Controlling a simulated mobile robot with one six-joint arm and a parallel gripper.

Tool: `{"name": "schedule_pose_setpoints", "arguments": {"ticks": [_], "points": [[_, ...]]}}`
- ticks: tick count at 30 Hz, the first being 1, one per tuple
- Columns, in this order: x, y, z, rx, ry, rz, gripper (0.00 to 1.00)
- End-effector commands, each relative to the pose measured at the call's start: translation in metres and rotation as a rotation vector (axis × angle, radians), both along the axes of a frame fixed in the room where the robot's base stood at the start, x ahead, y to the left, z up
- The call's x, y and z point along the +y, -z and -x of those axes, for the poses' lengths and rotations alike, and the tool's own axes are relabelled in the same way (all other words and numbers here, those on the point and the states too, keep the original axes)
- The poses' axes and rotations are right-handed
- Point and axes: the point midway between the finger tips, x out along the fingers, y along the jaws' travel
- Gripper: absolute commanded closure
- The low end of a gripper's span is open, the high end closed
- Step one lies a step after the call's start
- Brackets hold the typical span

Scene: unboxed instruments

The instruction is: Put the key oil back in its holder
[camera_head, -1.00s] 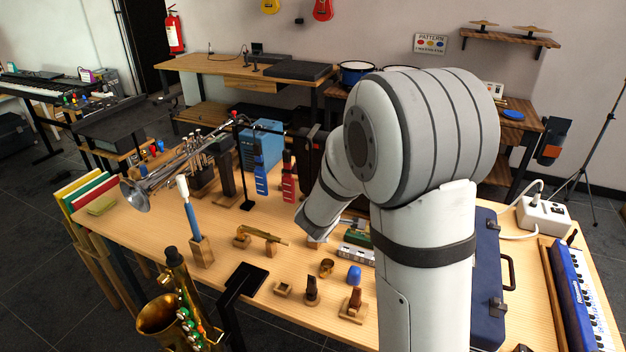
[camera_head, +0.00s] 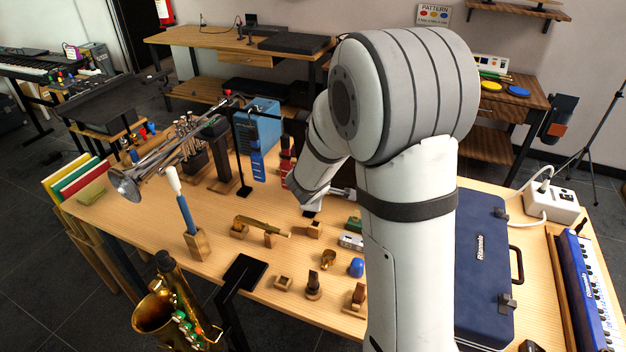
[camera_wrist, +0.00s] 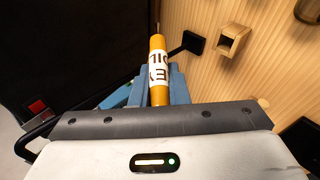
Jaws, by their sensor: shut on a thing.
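The key oil (camera_wrist: 158,70) is an orange tube with a white label and dark letters. In the wrist view it stands out between the blue-grey fingers of my gripper (camera_wrist: 157,88), which is shut on it. Its lower part is hidden by the gripper. A small wooden block with a square opening (camera_wrist: 232,40), which looks like a holder, is up and right of the tube, apart from it. In the head view a small wooden block (camera_head: 315,229) stands on the table just below my wrist; I cannot tell if it is the same one. The key oil is hidden there.
The wooden table (camera_head: 215,265) carries a trumpet (camera_head: 165,165), a brass piece on a stand (camera_head: 262,226), a blue cup-like piece (camera_head: 356,267) and a dark blue case (camera_head: 482,265). A saxophone (camera_head: 172,310) stands in front. A dark panel (camera_wrist: 70,50) fills the wrist view's upper left.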

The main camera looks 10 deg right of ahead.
Motion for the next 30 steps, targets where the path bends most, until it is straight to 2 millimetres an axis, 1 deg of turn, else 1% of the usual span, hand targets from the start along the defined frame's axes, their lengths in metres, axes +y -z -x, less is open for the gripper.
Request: {"name": "schedule_pose_setpoints", "arguments": {"ticks": [1, 11, 14, 18, 20, 22, 24, 27, 30], "points": [[-0.002, -0.005, -0.001, 0.013, 0.036, -0.018, 1.00], [-0.012, -0.008, 0.001, 0.108, 0.339, -0.193, 1.00], [-0.014, -0.010, 0.001, 0.133, 0.466, -0.280, 1.00], [-0.014, -0.014, 0.001, 0.153, 0.681, -0.441, 1.00], [-0.013, -0.017, 0.001, 0.150, 0.790, -0.528, 1.00], [-0.010, -0.021, 0.000, 0.129, 0.936, -0.651, 1.00], [-0.007, -0.021, -0.002, 0.099, 1.048, -0.749, 1.00], [-0.004, -0.020, -0.004, 0.065, 1.136, -0.828, 1.00], [-0.003, -0.019, -0.006, 0.041, 1.187, -0.874, 1.00]]}}
